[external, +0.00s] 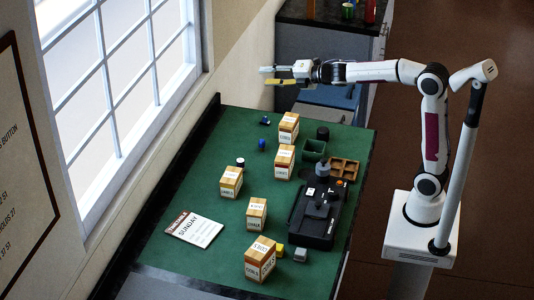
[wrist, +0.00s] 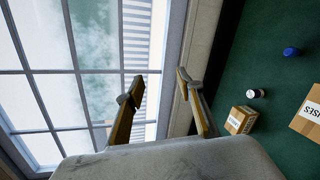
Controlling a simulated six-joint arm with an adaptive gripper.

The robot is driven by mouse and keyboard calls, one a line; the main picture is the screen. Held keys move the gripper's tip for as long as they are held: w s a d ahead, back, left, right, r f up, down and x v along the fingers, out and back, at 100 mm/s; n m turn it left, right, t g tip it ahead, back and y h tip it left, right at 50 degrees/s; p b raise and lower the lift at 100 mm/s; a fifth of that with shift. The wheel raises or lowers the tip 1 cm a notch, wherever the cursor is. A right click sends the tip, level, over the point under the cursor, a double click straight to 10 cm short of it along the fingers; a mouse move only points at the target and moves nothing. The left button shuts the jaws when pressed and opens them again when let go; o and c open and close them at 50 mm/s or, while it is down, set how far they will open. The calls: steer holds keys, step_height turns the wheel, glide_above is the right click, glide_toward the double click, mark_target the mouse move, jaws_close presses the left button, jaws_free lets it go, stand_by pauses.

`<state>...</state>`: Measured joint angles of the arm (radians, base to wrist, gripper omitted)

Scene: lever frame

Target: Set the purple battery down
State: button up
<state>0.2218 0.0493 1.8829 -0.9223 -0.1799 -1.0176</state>
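My gripper (external: 268,76) is up in the air beyond the far end of the green table, near the window wall. Its fingers are apart in both views, with nothing between them in the wrist view (wrist: 158,85). I cannot pick out a clearly purple battery. A small blue cylinder (external: 262,144) stands on the table, and a dark blue piece (external: 265,121) lies farther back. A dark cylinder with a white top (external: 240,161) stands left of the boxes. The wrist view shows a white-topped cylinder (wrist: 256,93) and a blue piece (wrist: 291,51).
Several labelled cardboard boxes (external: 257,259) stand along the green table (external: 180,198). A "Sunday" sheet (external: 194,229) lies at the left. The window (external: 115,70) borders the table.

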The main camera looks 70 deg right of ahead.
steer(key=s+a+f+m+g, duration=0.3)
steer(key=s+f+m, duration=0.3)
steer(key=s, duration=0.7)
steer(key=s+a+f+m+g, duration=0.3)
steer(key=s+f+m, duration=0.3)
steer(key=s, duration=0.8)
steer(key=s+a+f+m+g+y, duration=0.1)
steer(key=s+a+f+m+g, duration=0.2)
steer(key=s, duration=1.1)
step_height(320, 180, down, 4)
steer(key=a+m, duration=0.1)
steer(key=m, duration=0.4)
steer(key=shift+a+r+m+g, duration=0.2)
steer(key=shift+m+g, duration=0.1)
steer(key=shift+m, duration=0.1)
stand_by(2.8)
